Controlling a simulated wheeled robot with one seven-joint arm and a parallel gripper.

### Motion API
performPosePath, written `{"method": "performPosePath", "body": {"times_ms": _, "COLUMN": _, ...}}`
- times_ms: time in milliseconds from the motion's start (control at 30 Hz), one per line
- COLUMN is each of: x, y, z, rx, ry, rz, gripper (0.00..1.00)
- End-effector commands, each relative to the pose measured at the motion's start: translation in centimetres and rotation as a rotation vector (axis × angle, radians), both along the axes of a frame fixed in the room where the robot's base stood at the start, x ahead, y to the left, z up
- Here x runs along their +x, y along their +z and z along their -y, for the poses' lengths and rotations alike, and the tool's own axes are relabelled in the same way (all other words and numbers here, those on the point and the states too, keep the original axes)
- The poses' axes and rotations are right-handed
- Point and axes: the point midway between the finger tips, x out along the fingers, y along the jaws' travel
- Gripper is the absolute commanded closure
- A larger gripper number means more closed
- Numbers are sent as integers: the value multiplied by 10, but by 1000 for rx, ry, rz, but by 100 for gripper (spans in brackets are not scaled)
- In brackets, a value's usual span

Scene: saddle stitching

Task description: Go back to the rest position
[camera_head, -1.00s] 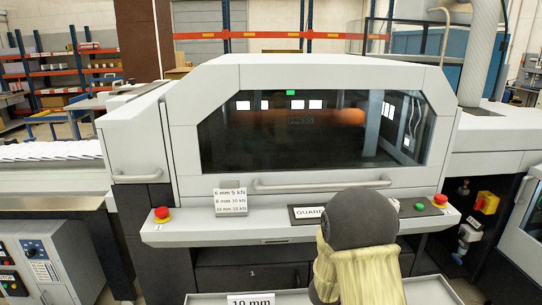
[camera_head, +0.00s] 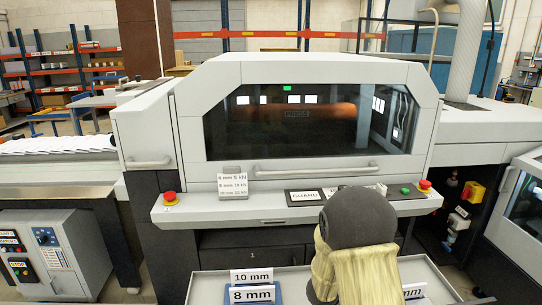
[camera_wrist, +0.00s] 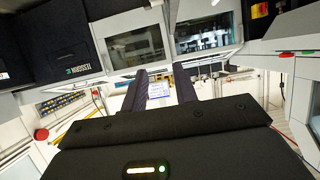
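My gripper (camera_wrist: 160,74) shows in the wrist view with its two dark fingers apart and nothing visible between them. A small white label shows in the background beyond the gap. In the head view my arm covers part of the front centre, and the gripper itself is hidden there. The stitching machine (camera_head: 210,180) stands ahead with its window guard (camera_head: 300,125) down and a green light on top.
A tray (camera_head: 208,285) with "10 mm" (camera_head: 252,275) and "8 mm" (camera_head: 252,295) labels lies in front of the machine, partly behind my arm. Red buttons (camera_head: 170,198) sit on the front ledge. A control cabinet (camera_head: 75,250) stands at left, and another machine (camera_head: 520,215) at right.

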Motion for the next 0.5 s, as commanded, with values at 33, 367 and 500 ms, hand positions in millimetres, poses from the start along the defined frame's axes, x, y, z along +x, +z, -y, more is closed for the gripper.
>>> {"method": "performPosePath", "body": {"times_ms": 33, "x": 4, "y": -2, "z": -1, "rx": 13, "ry": 23, "rz": 10, "gripper": 71}}
{"method": "performPosePath", "body": {"times_ms": 367, "x": 28, "y": -9, "z": -13, "rx": 112, "ry": 194, "rz": 53, "gripper": 71}}
{"method": "performPosePath", "body": {"times_ms": 500, "x": 41, "y": -13, "z": -23, "rx": 172, "ry": 299, "rz": 69, "gripper": 71}}
